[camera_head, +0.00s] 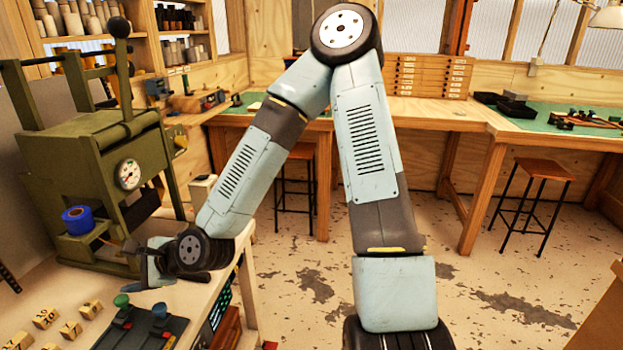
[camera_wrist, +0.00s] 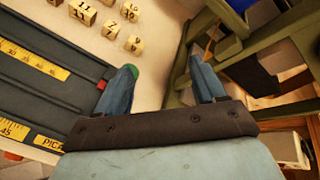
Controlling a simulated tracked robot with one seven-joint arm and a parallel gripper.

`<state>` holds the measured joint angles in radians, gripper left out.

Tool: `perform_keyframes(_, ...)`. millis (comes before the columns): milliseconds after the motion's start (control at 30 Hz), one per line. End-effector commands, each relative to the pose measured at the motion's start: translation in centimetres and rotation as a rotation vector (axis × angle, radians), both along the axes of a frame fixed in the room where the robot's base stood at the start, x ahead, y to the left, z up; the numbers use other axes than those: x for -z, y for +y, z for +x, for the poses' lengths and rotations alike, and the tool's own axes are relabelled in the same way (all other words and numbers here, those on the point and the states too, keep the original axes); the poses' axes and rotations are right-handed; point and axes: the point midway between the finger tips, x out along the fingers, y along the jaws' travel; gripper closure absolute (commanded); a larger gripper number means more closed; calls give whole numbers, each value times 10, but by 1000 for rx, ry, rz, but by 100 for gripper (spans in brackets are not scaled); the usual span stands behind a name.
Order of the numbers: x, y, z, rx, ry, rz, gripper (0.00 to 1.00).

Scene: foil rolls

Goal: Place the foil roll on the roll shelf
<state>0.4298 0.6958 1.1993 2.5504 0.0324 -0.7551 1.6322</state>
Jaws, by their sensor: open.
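I cannot tell for sure whether that ledge is the roll shelf. My gripper (camera_head: 140,268) is low over the bench, to the right of and below the roll in the picture. Its two blue-grey fingers (camera_wrist: 163,62) are apart with nothing between them.
Wooden number blocks (camera_head: 70,330) lie on the bench (camera_head: 180,296). A dark tray with knobs (camera_head: 140,334) is at the bench's front. The press frame stands close to my right finger in the wrist view. Wall shelves (camera_head: 85,38) at the back hold several cylinders.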

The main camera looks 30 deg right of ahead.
Motion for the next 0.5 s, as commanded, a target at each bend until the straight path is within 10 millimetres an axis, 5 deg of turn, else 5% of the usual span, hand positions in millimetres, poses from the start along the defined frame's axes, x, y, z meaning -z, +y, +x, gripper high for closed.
perform_keyframes(233,22,-37,4,-148,-154,-367,30)
perform_keyframes(500,18,-92,11,-291,-274,-720,30)
